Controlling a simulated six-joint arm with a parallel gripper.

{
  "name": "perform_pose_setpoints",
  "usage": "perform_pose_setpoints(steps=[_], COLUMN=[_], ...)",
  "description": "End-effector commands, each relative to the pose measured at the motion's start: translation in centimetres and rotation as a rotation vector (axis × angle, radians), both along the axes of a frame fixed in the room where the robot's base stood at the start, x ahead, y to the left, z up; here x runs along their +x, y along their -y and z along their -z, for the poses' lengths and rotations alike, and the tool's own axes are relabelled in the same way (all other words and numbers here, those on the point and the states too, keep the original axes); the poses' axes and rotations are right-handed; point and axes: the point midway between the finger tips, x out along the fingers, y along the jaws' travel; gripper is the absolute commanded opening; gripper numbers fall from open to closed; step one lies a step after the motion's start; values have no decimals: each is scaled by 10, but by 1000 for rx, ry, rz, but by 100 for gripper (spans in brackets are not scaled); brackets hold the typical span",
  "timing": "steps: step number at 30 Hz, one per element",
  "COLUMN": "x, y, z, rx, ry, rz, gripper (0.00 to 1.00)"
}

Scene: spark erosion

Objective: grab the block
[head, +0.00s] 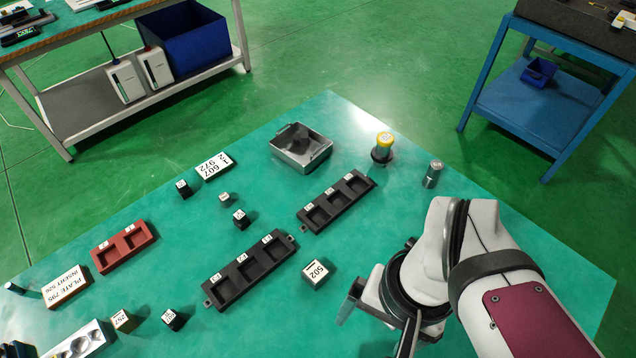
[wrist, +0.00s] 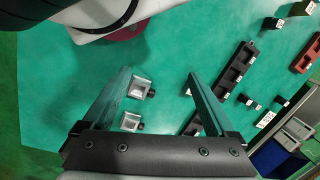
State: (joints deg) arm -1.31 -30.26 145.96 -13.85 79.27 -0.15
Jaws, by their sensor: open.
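Several small blocks lie on the green table. A block labelled 502 (head: 316,274) has a white top and sits right of the black three-pocket rack. Dark cubes with white labels stand further left: one at the back (head: 183,189), one in the middle (head: 240,219) and one at the front (head: 173,319). A tan block labelled 257 (head: 122,320) is beside the front cube. My gripper (wrist: 160,78) is open, its two fingers spread above the table. In the wrist view two pale metallic pieces (wrist: 140,87) (wrist: 131,121) show between the fingers; I cannot tell what they are.
Two black racks (head: 248,270) (head: 336,201) and a red rack (head: 123,247) lie on the table. A grey tray (head: 302,158), a yellow-capped cylinder (head: 383,147) and a grey cylinder (head: 433,174) stand at the back. Bare table surrounds block 502.

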Motion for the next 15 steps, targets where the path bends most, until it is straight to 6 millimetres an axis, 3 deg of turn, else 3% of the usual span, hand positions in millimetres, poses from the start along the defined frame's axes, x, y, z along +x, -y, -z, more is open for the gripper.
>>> perform_pose_setpoints(steps=[2, 5, 7, 12, 15], x=[4, 22, 40, 69, 65], y=[-2, -9, -25, -105, -148], z=[6, 23, 39, 96, 126], rx=[-66, -238, -390, -808, -1022], ry=[-70, -207, -306, -515, -605], rz=[-204, -685, -1083, -1981, -2322], gripper=[92, 92, 92, 92, 92])
